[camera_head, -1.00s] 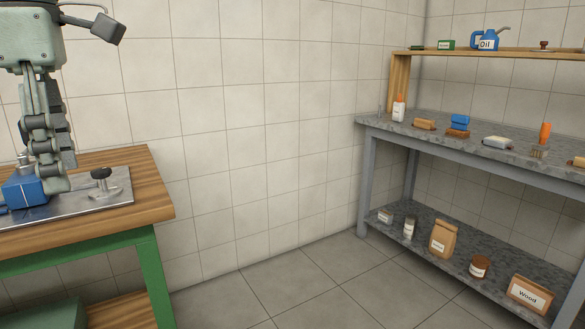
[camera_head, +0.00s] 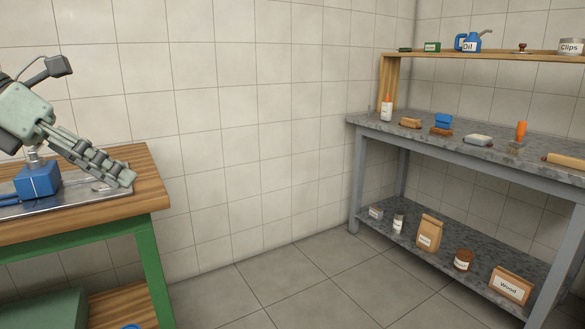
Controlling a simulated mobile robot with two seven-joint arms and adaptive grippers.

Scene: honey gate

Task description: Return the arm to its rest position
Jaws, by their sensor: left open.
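My left gripper (camera_head: 126,181) is at the left, above the wooden workbench (camera_head: 150,196). It is tilted, with its fingers pointing down and to the right over the metal plate (camera_head: 75,197). It is open and I see nothing held in it. A blue block-like device (camera_head: 38,183) with a grey top fitting sits on the plate, below and left of the fingers. The fingers cover part of the plate, and the dark knob there is hidden. I cannot tell whether the fingertips touch the plate. My right gripper is not in view.
A grey stone-topped shelf unit (camera_head: 356,121) stands at the right, with brushes and bottles on top and packets and jars below. A wooden shelf (camera_head: 480,54) above it holds a blue oil can (camera_head: 468,43). Open tiled floor (camera_head: 290,280) lies between the benches.

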